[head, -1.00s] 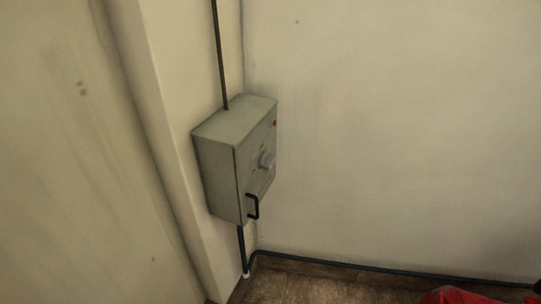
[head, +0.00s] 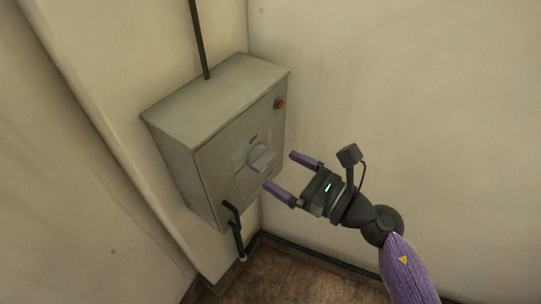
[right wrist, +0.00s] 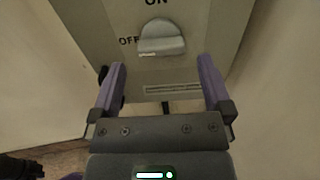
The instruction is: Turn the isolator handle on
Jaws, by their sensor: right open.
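The isolator is a grey metal box (head: 215,140) on the wall, left of centre in the head view. Its rotary handle (head: 261,158) is a light grey knob on the front face. In the right wrist view the handle (right wrist: 161,38) lies ahead between the fingers, with "OFF" printed to its left and "ON" above it. A pale mark on the handle's left end is near "OFF". My right gripper (head: 286,177) is open and empty, its purple fingertips just short of the handle and apart from it. My left gripper is out of view.
A conduit (head: 200,40) rises from the top. Bare wall (head: 420,120) lies to the right, and the brown floor (head: 290,280) is below.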

